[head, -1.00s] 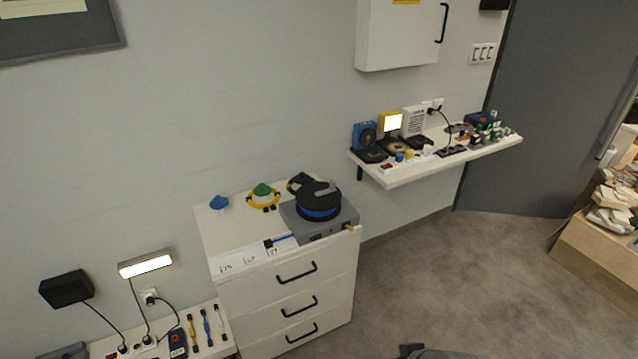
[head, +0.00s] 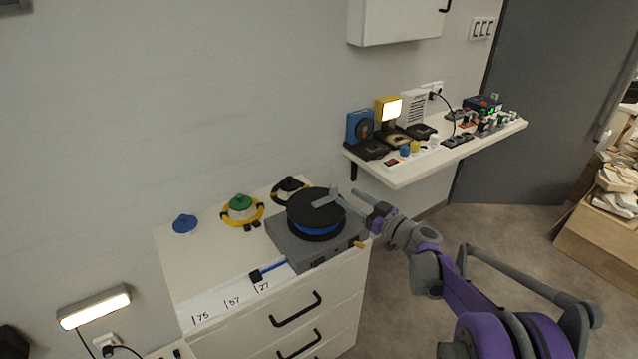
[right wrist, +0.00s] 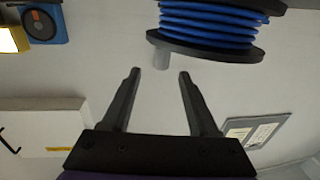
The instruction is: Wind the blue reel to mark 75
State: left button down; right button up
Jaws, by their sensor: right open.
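The blue reel (head: 318,229) has black flanges and blue cable wound between them. It sits on a grey base on the white drawer cabinet, with a grey crank (head: 324,201) on top. A blue cable leads out to a black plug (head: 256,276) beside a white strip (head: 238,297) marked 75, 57 and 27; the plug lies near 27. My right gripper (head: 349,196) is open and empty at the reel's right side. In the right wrist view the grey crank handle (right wrist: 161,58) stands just beyond and between the open fingertips (right wrist: 160,76), apart from them. My left gripper is out of view.
A wall shelf (head: 400,178) with several devices is at the back right. A lit lamp (head: 94,307) is at lower left.

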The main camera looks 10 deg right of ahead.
aim_at(331, 186)
jog(key=x, duration=1)
jog(key=shift+b, duration=0.4)
jog(key=shift+s, duration=0.1)
grip_shut()
dwell(0.7)
